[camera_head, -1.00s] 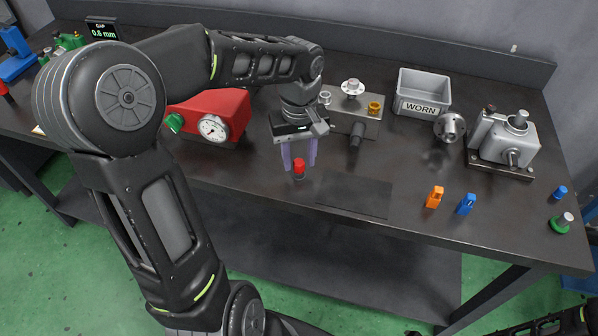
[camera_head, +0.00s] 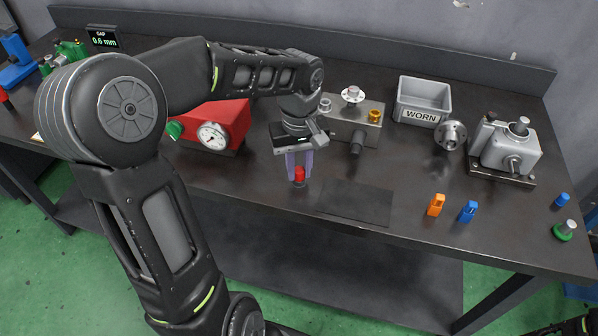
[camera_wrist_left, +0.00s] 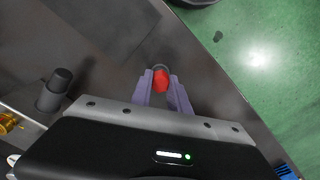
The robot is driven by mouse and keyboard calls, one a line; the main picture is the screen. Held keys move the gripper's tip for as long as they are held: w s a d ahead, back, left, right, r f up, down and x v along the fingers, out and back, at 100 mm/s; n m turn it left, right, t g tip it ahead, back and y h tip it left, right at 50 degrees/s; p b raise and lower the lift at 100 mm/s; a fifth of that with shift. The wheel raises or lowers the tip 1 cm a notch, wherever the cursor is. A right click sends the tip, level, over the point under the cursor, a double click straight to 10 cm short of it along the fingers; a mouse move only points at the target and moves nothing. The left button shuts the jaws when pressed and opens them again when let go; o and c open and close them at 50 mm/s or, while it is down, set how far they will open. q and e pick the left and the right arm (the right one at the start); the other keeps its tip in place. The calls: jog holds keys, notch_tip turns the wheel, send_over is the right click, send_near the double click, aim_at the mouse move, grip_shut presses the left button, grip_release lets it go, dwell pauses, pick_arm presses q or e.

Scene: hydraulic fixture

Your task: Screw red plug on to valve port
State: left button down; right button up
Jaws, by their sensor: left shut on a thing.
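The red plug (camera_head: 299,174) has a red top and a dark lower end. It stands upright at the table's front part. My left gripper (camera_head: 299,177) points down and is shut on the plug, one purple finger on each side. The left wrist view shows the red top (camera_wrist_left: 161,81) between the fingertips. The grey valve block (camera_head: 343,130) sits behind and to the right of the gripper, with a brass fitting (camera_head: 375,115), a white flanged knob (camera_head: 353,95) and a dark cylinder in front (camera_head: 356,140). My right gripper is not in view.
A red box with a gauge (camera_head: 212,135) stands left of the gripper. A grey bin marked WORN (camera_head: 423,99), a flange (camera_head: 450,135) and a grey pump (camera_head: 507,148) stand right. Orange (camera_head: 436,205) and blue (camera_head: 468,211) pieces lie in front. A dark mat (camera_head: 350,203) is bare.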

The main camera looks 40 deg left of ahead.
pick_arm(q)
jog(key=shift+r, duration=0.15)
jog(key=shift+r+p, duration=1.85)
jog(key=shift+r, duration=0.55)
jog(key=c, duration=1.8)
grip_release()
grip_shut()
